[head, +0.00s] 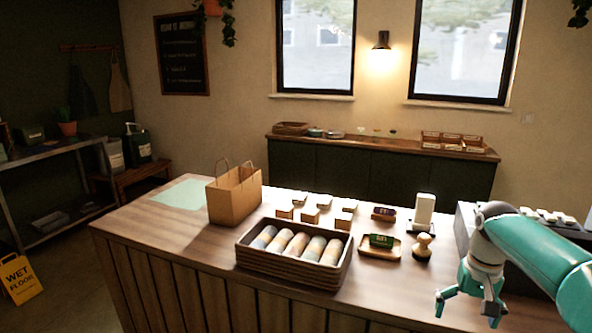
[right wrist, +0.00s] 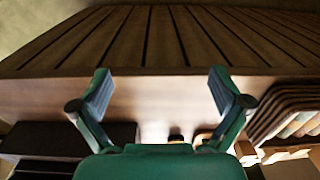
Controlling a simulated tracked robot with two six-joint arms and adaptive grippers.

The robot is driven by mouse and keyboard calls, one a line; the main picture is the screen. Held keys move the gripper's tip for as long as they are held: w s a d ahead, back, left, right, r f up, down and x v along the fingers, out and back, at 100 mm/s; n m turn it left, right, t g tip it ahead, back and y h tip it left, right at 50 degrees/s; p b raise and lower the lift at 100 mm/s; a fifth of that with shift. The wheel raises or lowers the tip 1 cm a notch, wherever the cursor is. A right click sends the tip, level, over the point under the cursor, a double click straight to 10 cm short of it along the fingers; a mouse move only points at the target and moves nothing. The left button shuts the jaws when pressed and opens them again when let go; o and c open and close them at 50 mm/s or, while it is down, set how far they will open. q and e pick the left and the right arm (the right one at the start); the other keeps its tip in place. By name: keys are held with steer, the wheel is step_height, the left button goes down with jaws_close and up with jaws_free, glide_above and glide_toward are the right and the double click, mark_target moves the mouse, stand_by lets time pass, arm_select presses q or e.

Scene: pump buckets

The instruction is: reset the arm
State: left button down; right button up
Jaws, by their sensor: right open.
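My right gripper (head: 467,305) hangs at the lower right of the head view, at the end of my teal arm, over the near right part of the wooden counter (head: 160,235). Its fingers are spread apart with nothing between them. In the right wrist view the two open fingers (right wrist: 160,88) stand before the counter's edge and its slatted front. The wooden tray of rolled items (head: 290,273) lies to the gripper's left, apart from it; its corner also shows at the right of the wrist view (right wrist: 275,108). My left gripper does not show.
A wooden stamp (head: 422,248), a small tray with a green item (head: 368,252) and a white upright device (head: 424,210) stand close to my right arm. A paper bag (head: 234,196) and several small boxes (head: 318,202) stand farther left. The counter's front right looks clear.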

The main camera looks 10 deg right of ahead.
steer(key=a+f+n+y, duration=0.1)
steer(key=a+f, duration=0.7)
steer(key=f, duration=0.4)
steer(key=a+f+n+y, duration=0.1)
steer(key=a+f+n, duration=0.1)
steer(key=a+f, duration=0.8)
steer(key=s+a+f+y, duration=0.1)
steer(key=s+a+f, duration=0.4)
steer(key=s, duration=0.5)
steer(key=s+a+f, duration=0.5)
steer(key=s+f, duration=0.4)
steer(key=s, duration=0.1)
steer(key=shift+a+y, duration=0.4)
steer(key=shift+s, duration=0.1)
